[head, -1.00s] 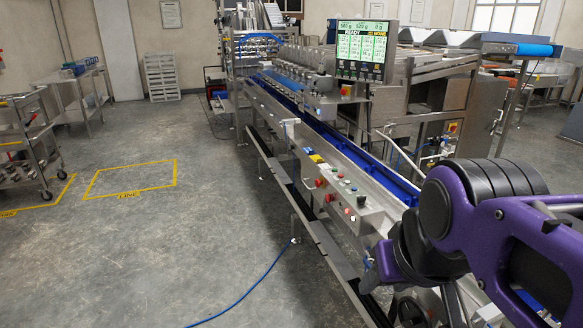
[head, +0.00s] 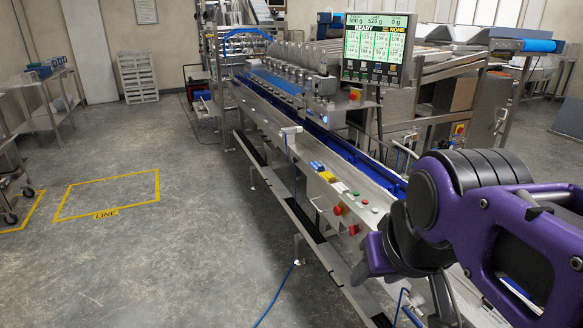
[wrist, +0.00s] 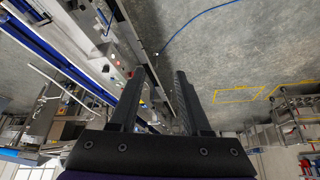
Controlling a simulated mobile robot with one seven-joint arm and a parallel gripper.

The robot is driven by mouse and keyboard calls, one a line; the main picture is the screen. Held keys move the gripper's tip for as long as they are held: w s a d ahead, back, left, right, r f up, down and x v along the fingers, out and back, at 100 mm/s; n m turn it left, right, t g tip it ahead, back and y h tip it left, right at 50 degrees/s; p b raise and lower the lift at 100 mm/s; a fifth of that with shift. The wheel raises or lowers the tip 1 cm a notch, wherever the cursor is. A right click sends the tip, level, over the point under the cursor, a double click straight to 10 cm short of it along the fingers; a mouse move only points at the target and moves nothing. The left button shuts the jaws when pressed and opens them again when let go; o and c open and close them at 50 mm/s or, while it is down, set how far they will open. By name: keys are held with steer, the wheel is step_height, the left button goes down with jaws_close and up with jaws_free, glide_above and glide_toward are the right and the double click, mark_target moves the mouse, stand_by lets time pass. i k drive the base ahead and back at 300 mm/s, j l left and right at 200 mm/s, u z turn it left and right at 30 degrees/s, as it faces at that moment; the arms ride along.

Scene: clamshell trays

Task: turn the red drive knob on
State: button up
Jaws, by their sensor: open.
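Red knobs show on the sloped control panel on the near side of the conveyor line: an upper red knob (head: 338,209) and a lower red knob (head: 352,229). Small red-and-yellow controls also show on the machine, one under the screen (head: 354,95) and one further right (head: 460,129). I cannot tell which is the drive knob, or its setting. In the wrist view, my gripper (wrist: 160,72) is open and empty, its dark fingers apart. A red knob (wrist: 130,74) shows beside the left finger, beyond it.
A steel conveyor line (head: 270,115) with a blue belt runs away from me. A lit screen (head: 377,50) stands above it. A low rail (head: 300,228) runs along its foot. A blue hose (head: 278,294) lies on the floor. The floor left of the line is clear, with a yellow marked box (head: 108,195).

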mark_target(353, 230)
steer(key=i+j+z, duration=0.1)
steer(key=i+j, duration=0.65)
